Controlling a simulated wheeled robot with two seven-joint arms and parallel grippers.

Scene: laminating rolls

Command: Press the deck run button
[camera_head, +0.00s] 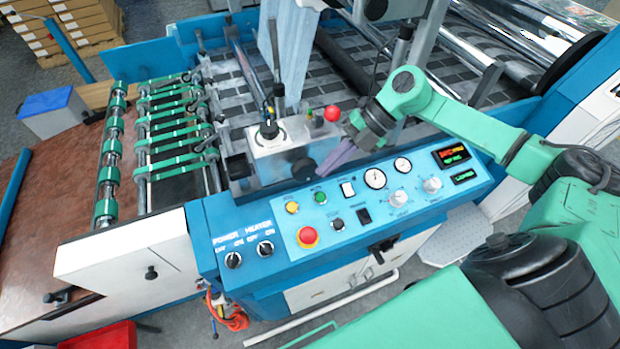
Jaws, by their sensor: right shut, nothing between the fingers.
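The blue control panel (270,222) runs along the front of the laminating machine. It carries a green button (320,197), a yellow button (292,207), a black button (337,224), a red mushroom button (307,236), a white switch (347,189) and a black switch (364,215). The labels beside them are too small to read, so I cannot tell which one is the deck run button. My right gripper (327,168) is shut and empty, angled down at the panel's back edge, just above the green button and apart from it. My left gripper is out of view.
Two dials (375,179), knobs (398,200) and lit displays (451,155) sit on the panel's right. Power and heater knobs (233,260) are at its left. A metal box with a red ball knob (332,113) stands close behind my gripper. Green-banded rollers (175,130) lie left.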

